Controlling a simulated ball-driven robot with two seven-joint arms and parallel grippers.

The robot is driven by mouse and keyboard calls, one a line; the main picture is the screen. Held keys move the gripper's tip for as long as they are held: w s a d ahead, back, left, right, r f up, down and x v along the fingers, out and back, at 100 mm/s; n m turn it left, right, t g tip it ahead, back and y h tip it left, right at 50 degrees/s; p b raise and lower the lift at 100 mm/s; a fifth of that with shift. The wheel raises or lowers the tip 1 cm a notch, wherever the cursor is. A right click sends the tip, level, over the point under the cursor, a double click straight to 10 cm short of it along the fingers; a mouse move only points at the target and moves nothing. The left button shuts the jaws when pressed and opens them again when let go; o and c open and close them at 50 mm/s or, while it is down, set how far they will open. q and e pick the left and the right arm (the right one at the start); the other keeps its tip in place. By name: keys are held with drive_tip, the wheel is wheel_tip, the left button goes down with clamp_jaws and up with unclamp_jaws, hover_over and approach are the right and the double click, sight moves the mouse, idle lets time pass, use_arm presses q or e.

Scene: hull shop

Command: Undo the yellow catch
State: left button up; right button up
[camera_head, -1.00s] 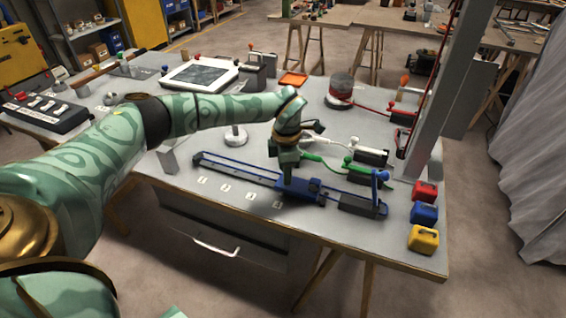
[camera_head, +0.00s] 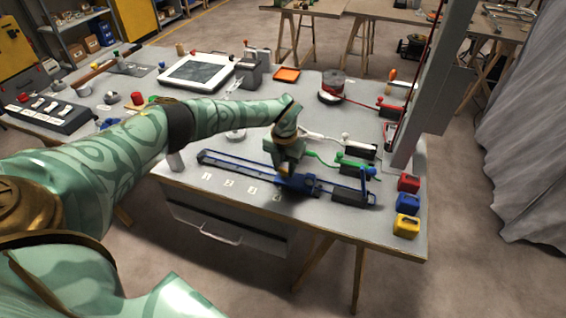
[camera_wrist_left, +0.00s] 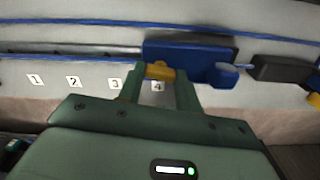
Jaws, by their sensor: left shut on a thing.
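The yellow catch (camera_wrist_left: 160,71) is a small yellow piece at the front left of a blue carriage (camera_wrist_left: 190,60). In the head view the blue carriage (camera_head: 298,183) sits on a long blue rail (camera_head: 235,164) on the workbench. My left gripper (camera_wrist_left: 160,77) is shut on the yellow catch, one finger on each side of it. In the head view my left gripper (camera_head: 284,168) reaches down over the rail, and only a bit of yellow shows at its tips. My right gripper is not in view.
Number labels (camera_head: 229,183) lie along the rail's front. A dark block (camera_head: 352,195) stands at its right end. Red, blue and yellow (camera_head: 406,226) boxes line the right edge. Green, white and red cabled connectors lie behind. A grey post (camera_head: 420,90) rises at the right.

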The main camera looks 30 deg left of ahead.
sight(284, 169)
use_arm(q)
drive_tip(key=shift+w+r+n+p, duration=0.15)
drive_tip(key=shift+n+p, duration=0.25)
drive_tip(key=shift+n, duration=0.5)
drive_tip(key=o, duration=1)
wheel_tip(284, 169, up, 16)
drive_tip(key=p, duration=0.4)
